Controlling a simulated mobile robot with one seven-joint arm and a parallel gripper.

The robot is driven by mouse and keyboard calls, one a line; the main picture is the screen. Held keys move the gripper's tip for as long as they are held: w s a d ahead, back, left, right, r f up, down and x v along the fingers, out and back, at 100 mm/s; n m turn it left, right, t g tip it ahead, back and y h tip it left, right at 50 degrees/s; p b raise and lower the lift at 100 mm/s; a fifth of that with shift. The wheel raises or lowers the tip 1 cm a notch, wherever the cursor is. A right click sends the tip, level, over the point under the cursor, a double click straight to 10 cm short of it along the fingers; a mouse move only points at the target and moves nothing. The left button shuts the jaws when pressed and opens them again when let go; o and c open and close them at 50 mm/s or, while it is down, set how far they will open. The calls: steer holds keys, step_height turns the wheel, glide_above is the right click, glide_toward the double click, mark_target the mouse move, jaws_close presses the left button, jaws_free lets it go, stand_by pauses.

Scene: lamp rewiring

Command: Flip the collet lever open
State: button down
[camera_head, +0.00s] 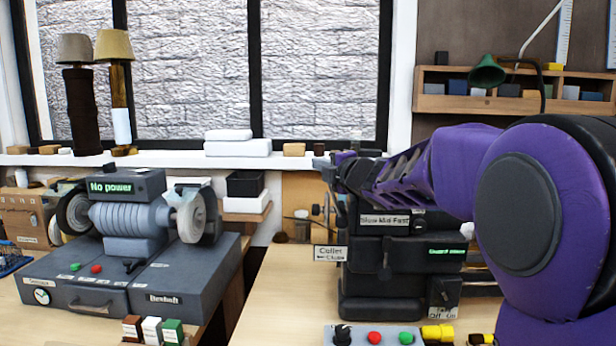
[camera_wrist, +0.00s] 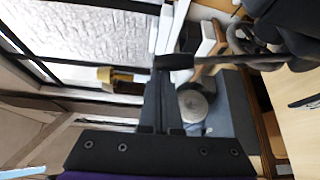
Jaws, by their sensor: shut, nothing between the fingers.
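The dark lathe headstock (camera_head: 390,262) stands on the right-hand bench. A white sign reading "Collet" with an arrow and "Close" (camera_head: 330,253) is at its left end. A thin upright rod (camera_head: 327,208) with a small round knob beside it shows just above the sign; I cannot tell for sure whether it is the collet lever. My gripper (camera_head: 348,163) is at the headstock's upper left, partly blending with dark parts there. In the wrist view my gripper (camera_wrist: 173,62) is shut and empty, its tips close to a dark curved part (camera_wrist: 250,42); contact is unclear.
A grey buffing machine (camera_head: 130,225) marked "No power" stands on the left bench. A button panel (camera_head: 375,336) is at the front of the right bench. White boxes and two lamps (camera_head: 120,75) stand on the windowsill. My purple arm covers the right side.

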steer(key=shift+s+d+r+m+t+y+b, duration=0.15)
steer(key=shift+d+m+t+b, duration=0.1)
steer(key=shift+d+m+b, duration=0.4)
steer(key=shift+w+d+r+m+t+y+b, duration=0.1)
steer(key=shift+d+m+t+y+b, duration=0.3)
steer(key=shift+d, duration=0.6)
steer(key=shift+s+d+r+m+t+h+b, duration=0.15)
steer(key=shift+d+m+b, duration=0.1)
steer(key=shift+d+m, duration=0.5)
steer(key=shift+w+d, duration=0.1)
steer(key=a+b, duration=0.1)
steer(key=a, duration=0.3)
steer(key=r+v, duration=0.1)
steer(key=v, duration=0.9)
steer(key=shift+s, duration=0.35)
